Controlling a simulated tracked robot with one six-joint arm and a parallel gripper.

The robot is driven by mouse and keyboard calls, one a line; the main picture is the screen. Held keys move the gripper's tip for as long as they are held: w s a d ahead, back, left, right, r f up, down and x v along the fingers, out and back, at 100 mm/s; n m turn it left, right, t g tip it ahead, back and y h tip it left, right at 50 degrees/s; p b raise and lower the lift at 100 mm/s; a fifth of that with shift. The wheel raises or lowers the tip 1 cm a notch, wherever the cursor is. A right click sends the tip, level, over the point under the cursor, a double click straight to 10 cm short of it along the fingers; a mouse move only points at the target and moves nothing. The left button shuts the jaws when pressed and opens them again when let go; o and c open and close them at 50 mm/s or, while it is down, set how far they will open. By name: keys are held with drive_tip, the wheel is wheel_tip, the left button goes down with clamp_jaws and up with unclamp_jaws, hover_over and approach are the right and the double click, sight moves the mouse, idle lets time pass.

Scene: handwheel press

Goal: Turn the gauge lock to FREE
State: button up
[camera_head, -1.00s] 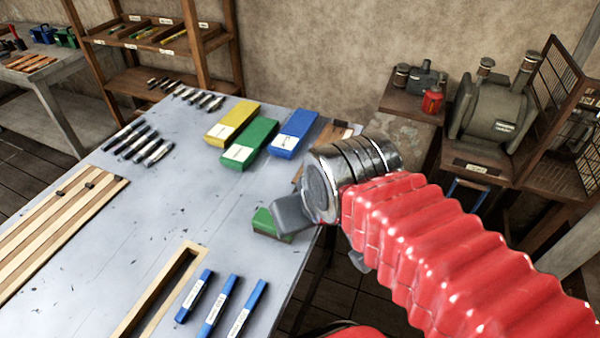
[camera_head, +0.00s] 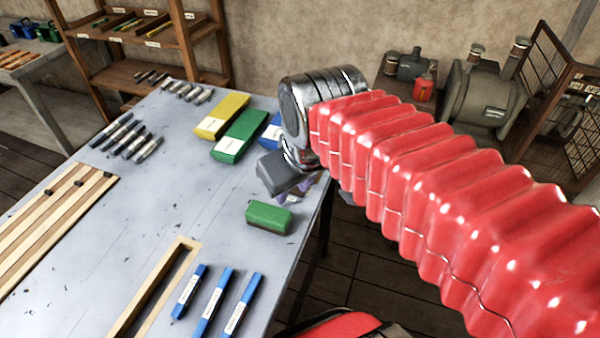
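My gripper (camera_head: 288,175) shows as grey, blocky fingers below a silver wrist. It is above the right edge of the grey table, behind a small green block. Its red ribbed arm sleeve comes from the lower right and hides much of the view. I cannot see whether the fingers are apart or hold anything. I cannot make out a gauge lock or a FREE mark; either may be hidden by the arm. A purple item shows partly just behind and right of the fingers.
The grey table (camera_head: 160,200) carries a green block (camera_head: 269,217), a yellow box (camera_head: 222,115), a green box (camera_head: 240,136), a blue box (camera_head: 271,131) partly hidden, and several blue sticks (camera_head: 213,302). A grey machine (camera_head: 485,98) stands at the back right. The table's middle is mostly clear.

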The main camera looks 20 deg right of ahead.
drive_tip(key=w+d+n+g, duration=0.2)
drive_tip(key=w+d+n, duration=0.1)
drive_tip(key=w, duration=0.4)
drive_tip(key=w+d+n+g, duration=0.2)
drive_tip(key=w+d+n, duration=0.2)
drive_tip(key=w, duration=0.4)
drive_tip(key=shift+d+f+g, duration=0.3)
drive_tip(key=shift+d+f, duration=0.15)
drive_tip(key=shift+d, duration=0.2)
drive_tip(key=shift+w+f, duration=0.1)
wheel_tip(320, 180, down, 14)
drive_tip(key=shift+r, duration=0.2)
clamp_jaws()
drive_tip(key=shift+d, duration=0.1)
